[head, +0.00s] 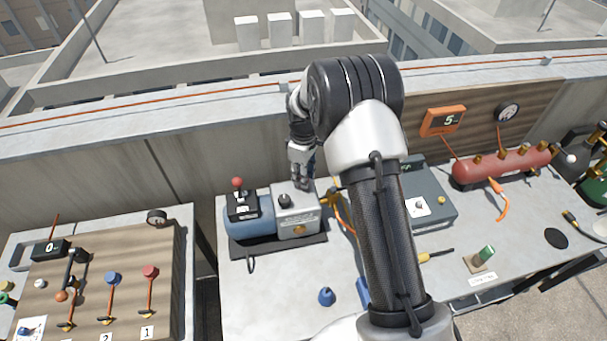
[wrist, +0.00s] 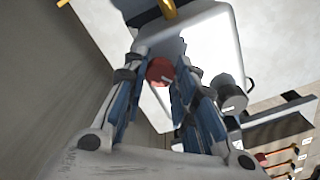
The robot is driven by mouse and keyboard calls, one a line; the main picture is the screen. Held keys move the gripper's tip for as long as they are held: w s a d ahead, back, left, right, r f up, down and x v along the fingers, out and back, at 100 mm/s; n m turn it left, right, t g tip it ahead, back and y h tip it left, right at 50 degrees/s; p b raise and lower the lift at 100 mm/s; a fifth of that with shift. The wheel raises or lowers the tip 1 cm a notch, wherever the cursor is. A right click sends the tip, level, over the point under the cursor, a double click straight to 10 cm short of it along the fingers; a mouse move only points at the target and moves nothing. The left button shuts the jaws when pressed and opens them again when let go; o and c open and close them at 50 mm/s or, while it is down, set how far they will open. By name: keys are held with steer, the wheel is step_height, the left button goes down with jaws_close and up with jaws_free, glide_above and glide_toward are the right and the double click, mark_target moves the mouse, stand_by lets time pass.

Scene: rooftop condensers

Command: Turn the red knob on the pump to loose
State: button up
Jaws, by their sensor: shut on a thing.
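The pump (head: 262,226) stands on the bench, with a blue body at its left and a grey block at its right. My gripper (head: 303,185) reaches down at the back right of the grey block. In the wrist view, the red knob (wrist: 160,71) sits between the two fingertips of my gripper (wrist: 161,80), against the pale grey block (wrist: 212,45). The fingers are shut on the knob. In the head view, the red knob is hidden. A black knob (head: 285,200) is on top of the grey block, and it also shows in the wrist view (wrist: 232,97).
A black switch with a red ball lever (head: 237,183) stands on the pump's left. A grey case (head: 425,200) is to the right, behind my arm. A board with valve handles (head: 120,270) is on the left. A parapet wall (head: 180,150) runs behind the bench.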

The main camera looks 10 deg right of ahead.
steer(key=n, duration=0.5)
steer(key=shift+n, duration=0.3)
steer(key=n, duration=0.4)
steer(key=shift+n, duration=0.4)
steer(key=o, duration=1.1)
steer(key=shift+c, duration=0.2)
step_height(320, 180, up, 12)
